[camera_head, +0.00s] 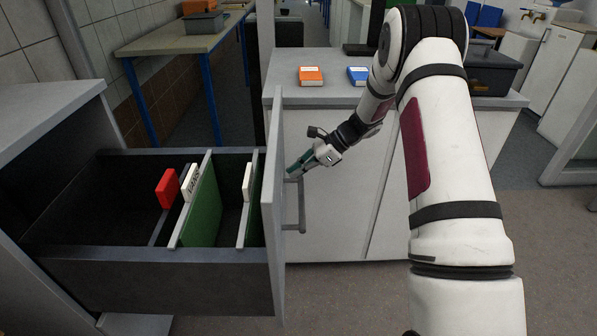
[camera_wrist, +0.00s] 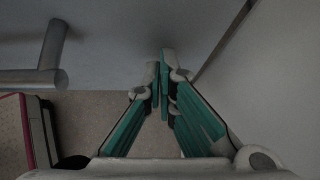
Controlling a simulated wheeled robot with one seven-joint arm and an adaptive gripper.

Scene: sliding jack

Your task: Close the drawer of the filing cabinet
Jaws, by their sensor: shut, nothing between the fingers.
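The filing cabinet (camera_head: 45,95) stands at the left in the head view. Its drawer (camera_head: 150,280) is pulled far out to the right, with dark walls and a light front panel (camera_head: 272,185) seen nearly edge-on. A bar handle (camera_head: 296,205) sticks out from the front's outer face; it also shows at the upper left of the wrist view (camera_wrist: 50,55). My gripper (camera_head: 291,174) is shut and empty, just right of the drawer front near the top of the handle. In the wrist view the green-padded fingertips (camera_wrist: 160,62) meet close to a grey surface. I cannot tell if they touch it.
Inside the drawer are green dividers (camera_head: 203,205) with white tabs and a red tab (camera_head: 167,188). A white cabinet (camera_head: 340,215) stands close behind my gripper, with an orange book (camera_head: 311,76) and a blue book (camera_head: 358,75) on top. Floor is clear at the lower right.

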